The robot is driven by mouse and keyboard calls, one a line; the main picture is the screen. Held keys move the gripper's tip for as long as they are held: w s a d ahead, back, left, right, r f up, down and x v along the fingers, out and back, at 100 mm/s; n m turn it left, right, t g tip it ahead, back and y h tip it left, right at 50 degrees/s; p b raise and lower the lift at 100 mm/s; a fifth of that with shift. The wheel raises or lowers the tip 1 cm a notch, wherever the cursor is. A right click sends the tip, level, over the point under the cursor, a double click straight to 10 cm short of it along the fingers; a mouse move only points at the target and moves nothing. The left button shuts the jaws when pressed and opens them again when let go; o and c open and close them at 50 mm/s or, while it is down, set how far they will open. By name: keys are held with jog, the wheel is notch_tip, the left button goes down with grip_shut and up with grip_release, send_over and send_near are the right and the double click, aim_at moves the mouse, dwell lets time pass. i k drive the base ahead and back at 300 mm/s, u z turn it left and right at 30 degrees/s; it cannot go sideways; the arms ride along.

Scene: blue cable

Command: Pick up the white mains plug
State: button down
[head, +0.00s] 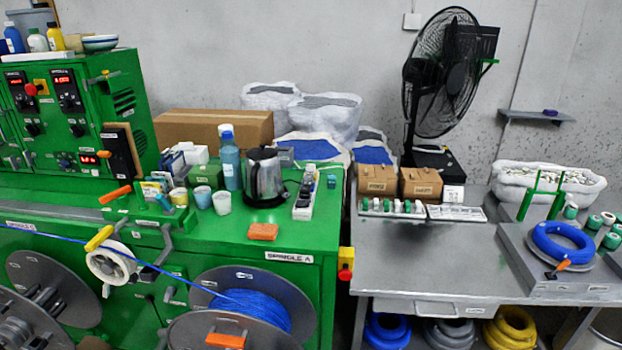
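A white power strip (302,208) lies on the green machine top, just right of the kettle, running away from me. Dark and pale shapes sit along it. A small white shape (310,169) at its far end may be the white mains plug, but it is too small to be sure. I cannot tell whether it is plugged in or only lies there. My gripper is not in view.
A steel kettle (264,178) stands close left of the strip, with a blue bottle (230,162) and cups behind and left. A small teal block (331,181) is close right. An orange block (263,231) lies in front. The machine's right edge is near, with a gap before the grey bench (420,262).

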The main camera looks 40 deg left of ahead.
aim_at(310, 168)
jog(key=z, duration=0.15)
jog(key=k, duration=0.7)
jog(key=u, duration=1.4)
jog(key=i, duration=1)
jog(key=u, duration=0.05)
jog(key=k, duration=0.4)
jog(key=u, duration=0.05)
